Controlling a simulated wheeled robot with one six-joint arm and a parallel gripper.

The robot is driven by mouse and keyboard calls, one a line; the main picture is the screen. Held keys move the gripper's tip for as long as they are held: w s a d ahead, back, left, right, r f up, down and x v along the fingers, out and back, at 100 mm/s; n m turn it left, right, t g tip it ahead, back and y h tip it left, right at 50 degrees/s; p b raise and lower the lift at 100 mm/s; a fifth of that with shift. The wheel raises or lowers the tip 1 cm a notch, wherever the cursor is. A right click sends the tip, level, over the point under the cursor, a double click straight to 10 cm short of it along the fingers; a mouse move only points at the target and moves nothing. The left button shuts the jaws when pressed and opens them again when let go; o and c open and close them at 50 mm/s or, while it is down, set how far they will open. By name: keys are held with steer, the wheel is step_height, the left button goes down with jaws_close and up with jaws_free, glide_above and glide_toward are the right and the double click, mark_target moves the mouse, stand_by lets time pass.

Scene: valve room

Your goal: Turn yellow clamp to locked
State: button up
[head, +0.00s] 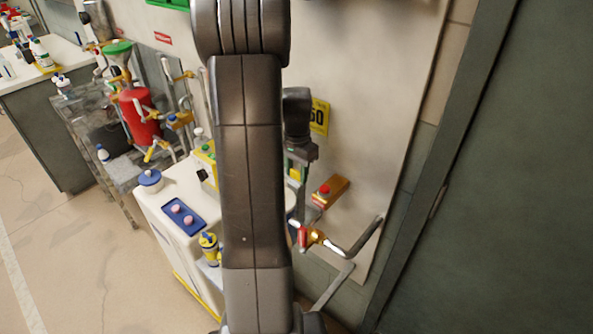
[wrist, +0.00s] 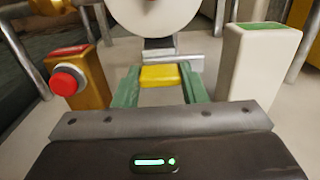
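A yellow block (wrist: 162,77), which looks like the yellow clamp, sits between the two green fingers of my gripper (wrist: 161,83) in the wrist view. Its far end meets a grey metal piece below a round white disc (wrist: 155,14). The fingers stand apart, one on each side of the block. I cannot tell whether they touch it.
A red button on an orange box (wrist: 78,83) stands left of my gripper, and a white box with a green top (wrist: 259,62) stands right. In the head view, a pipe with a red and yellow valve (head: 313,237) is below. The wall is close behind.

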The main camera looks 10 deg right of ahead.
mark_target(296, 171)
steer(key=shift+n, duration=0.3)
steer(key=n, duration=0.3)
steer(key=shift+n+b, duration=0.3)
steer(key=shift+b, duration=0.1)
steer(key=n, duration=0.4)
steer(key=n+b, duration=0.1)
steer(key=n, duration=0.8)
steer(key=shift+n, duration=0.3)
steer(key=o, duration=1)
step_height(296, 171, up, 14)
steer(key=shift+b, duration=0.4)
